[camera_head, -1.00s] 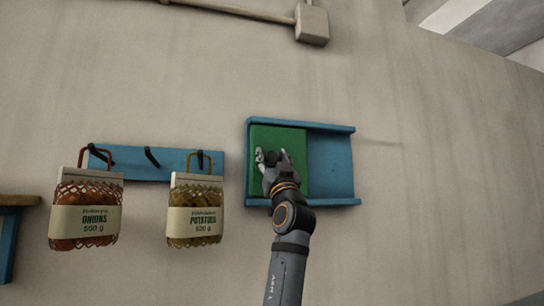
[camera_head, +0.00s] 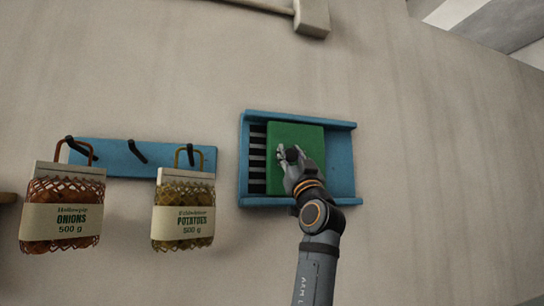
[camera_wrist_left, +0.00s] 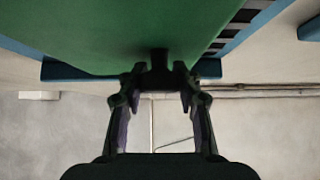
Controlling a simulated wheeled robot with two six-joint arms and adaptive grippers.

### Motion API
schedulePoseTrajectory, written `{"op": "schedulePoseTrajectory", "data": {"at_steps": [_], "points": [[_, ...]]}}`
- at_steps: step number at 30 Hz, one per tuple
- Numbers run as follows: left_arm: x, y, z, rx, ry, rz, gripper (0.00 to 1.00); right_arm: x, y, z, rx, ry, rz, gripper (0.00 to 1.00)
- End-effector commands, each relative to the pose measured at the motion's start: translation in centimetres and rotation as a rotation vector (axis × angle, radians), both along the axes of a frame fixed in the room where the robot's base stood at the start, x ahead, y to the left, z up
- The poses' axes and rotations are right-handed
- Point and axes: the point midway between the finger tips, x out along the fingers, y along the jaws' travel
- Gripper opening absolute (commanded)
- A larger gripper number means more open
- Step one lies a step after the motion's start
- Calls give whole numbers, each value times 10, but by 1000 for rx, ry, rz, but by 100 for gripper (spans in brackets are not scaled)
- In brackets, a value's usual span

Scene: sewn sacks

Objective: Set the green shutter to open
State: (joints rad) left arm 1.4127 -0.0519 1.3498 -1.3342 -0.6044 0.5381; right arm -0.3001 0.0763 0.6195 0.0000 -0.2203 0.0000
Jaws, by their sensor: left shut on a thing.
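The green shutter (camera_head: 296,135) is a flat panel in a blue frame (camera_head: 342,170) on the wall. It stands about mid-frame, with a strip of dark slatted grille (camera_head: 257,160) bare at its left and blue backing bare at its right. My left gripper (camera_head: 291,156) is at the shutter's front, shut on its dark knob. The gripper covers the shutter's lower middle in the head view. My right gripper is not in view.
To the left, a blue hook rail (camera_head: 120,152) carries a net bag of onions (camera_head: 62,213) and a net bag of potatoes (camera_head: 183,214). A grey box with a pipe (camera_head: 311,16) is on the wall above. The wall at the right is clear.

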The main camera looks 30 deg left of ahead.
Motion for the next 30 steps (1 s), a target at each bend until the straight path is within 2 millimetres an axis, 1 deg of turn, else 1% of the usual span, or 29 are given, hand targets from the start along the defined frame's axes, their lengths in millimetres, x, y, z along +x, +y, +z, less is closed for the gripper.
{"op": "schedulePoseTrajectory", "data": {"at_steps": [1, 2, 6, 12, 18, 28, 29, 30], "points": [[10, -7, 1, -2, 10, -2, 0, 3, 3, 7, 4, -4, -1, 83], [14, -11, 1, -2, 11, -1, 0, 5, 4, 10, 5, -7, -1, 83], [37, -30, 2, -2, 15, -1, 0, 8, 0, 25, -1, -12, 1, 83], [60, -50, 0, -2, 13, 1, 0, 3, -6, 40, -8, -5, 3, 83], [69, -58, -3, -2, 10, 0, 0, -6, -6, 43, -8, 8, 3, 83], [70, -58, -4, -2, 10, -1, 0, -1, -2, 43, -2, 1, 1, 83], [70, -58, -4, -2, 10, -1, 36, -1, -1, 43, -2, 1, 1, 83], [70, -58, -4, -2, 10, -1, 41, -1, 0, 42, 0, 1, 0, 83]]}}
